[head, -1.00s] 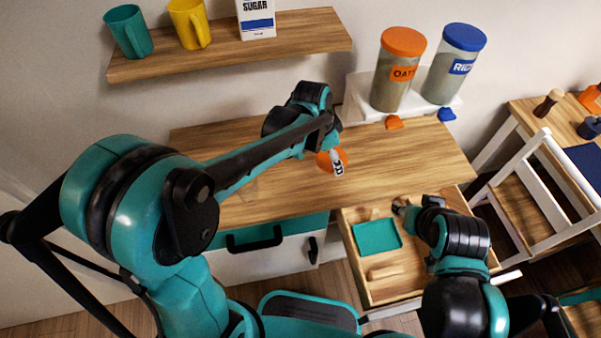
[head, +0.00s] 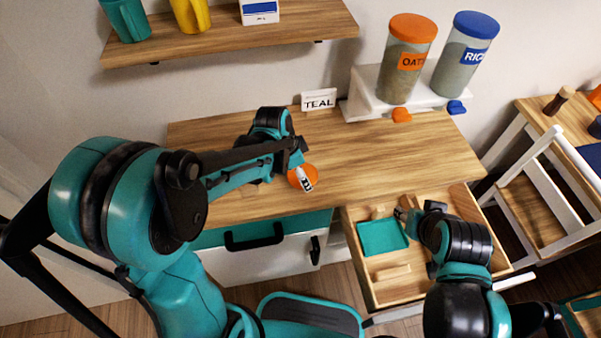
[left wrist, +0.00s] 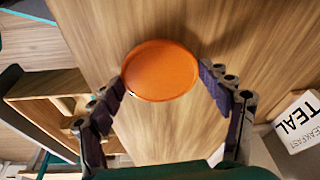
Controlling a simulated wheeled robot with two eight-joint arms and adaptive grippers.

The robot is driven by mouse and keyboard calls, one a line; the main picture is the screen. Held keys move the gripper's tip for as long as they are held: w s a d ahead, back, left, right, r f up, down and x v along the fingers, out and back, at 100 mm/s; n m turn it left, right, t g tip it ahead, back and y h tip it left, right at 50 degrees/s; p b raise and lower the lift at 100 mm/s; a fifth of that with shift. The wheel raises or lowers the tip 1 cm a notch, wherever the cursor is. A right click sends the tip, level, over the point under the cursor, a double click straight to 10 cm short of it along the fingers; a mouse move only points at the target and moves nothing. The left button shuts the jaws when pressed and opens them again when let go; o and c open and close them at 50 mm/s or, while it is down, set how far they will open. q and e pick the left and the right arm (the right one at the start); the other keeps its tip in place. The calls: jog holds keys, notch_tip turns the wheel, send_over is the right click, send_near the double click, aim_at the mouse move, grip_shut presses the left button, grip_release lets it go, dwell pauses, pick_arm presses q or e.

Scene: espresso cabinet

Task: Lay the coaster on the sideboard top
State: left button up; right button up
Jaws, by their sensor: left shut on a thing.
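The orange round coaster (head: 302,177) is held in my left gripper (head: 303,178) over the sideboard top (head: 380,160). In the left wrist view the coaster (left wrist: 160,71) fills the space between the two fingertips (left wrist: 162,80), which press on its edges. Its face is toward the camera, with bare wood behind it; I cannot tell whether it touches the wood. My right gripper (head: 402,214) is at the open drawer (head: 375,290), beside the teal tray in it. Its fingers are too small to read.
A TEAL sign (head: 319,100) stands at the sideboard's back. A white riser (head: 365,97) carries the oats jar (head: 406,75) and rice jar (head: 460,60). Orange (head: 402,115) and blue (head: 456,107) small pieces lie in front. The teal tray (head: 383,237) is in the drawer. The sideboard's middle is clear.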

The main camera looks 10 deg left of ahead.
aim_at(292, 180)
pick_arm(q)
jog(key=shift+f, duration=0.1)
jog(key=o, duration=1.2)
jog(key=p+v, duration=0.4)
jog(key=v, duration=0.7)
jog(key=s+a+r+n+t, duration=0.1)
jog(key=s+n, duration=0.2)
jog(key=s, duration=0.1)
jog(key=s+a+r+n+t+y, duration=0.1)
jog(key=s+a+r+n+t, duration=0.1)
jog(key=s+n, duration=0.1)
jog(key=s+a+r+n+t+y, duration=0.1)
jog(key=s+a+r+n+t, duration=0.1)
jog(key=s+n, duration=0.2)
jog(key=shift+s+n+p, duration=0.3)
jog(key=shift+n, duration=0.3)
